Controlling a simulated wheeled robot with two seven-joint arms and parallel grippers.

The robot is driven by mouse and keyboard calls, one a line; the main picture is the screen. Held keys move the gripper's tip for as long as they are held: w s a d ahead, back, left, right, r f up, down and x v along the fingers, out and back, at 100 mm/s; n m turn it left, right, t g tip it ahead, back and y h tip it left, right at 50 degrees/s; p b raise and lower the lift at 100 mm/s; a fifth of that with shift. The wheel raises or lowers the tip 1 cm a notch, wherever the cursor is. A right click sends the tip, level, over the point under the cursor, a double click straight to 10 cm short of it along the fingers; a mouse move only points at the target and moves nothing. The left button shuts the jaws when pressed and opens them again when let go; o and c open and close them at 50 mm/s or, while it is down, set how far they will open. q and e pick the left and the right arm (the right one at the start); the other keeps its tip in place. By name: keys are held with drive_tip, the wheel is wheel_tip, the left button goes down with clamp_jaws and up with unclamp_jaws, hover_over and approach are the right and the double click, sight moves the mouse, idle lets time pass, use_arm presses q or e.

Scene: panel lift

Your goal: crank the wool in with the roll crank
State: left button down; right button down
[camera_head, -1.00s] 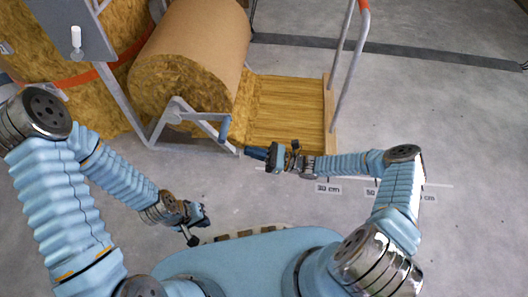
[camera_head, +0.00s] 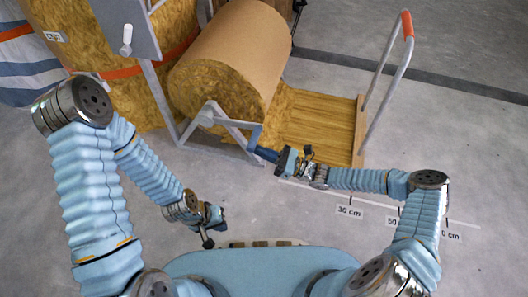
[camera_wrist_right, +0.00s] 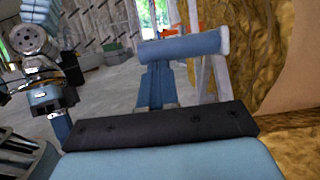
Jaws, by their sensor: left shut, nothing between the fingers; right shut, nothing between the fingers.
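The wool roll (camera_head: 215,95), wrapped in brown paper, lies in a grey frame on the left of the head view. The roll crank's grey arm (camera_head: 232,123) ends in a blue handle (camera_head: 256,136). The handle also shows in the right wrist view (camera_wrist_right: 185,46), lying crosswise just beyond my fingers. My right gripper (camera_head: 264,154) is shut and empty, with its tips close beside the handle; I cannot tell whether they touch. It shows in the wrist view too (camera_wrist_right: 157,85). My left gripper (camera_head: 215,219) is shut and empty, low over the floor and away from the crank.
A strip of wool (camera_head: 310,125) runs right from the roll to a wooden edge (camera_head: 360,135). A rail with an orange grip (camera_head: 407,25) stands beyond it. A grey panel with a white handle (camera_head: 127,40) is at upper left.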

drive_tip(key=shift+a+r+p, duration=0.15)
drive_tip(key=shift+r+p, duration=0.75)
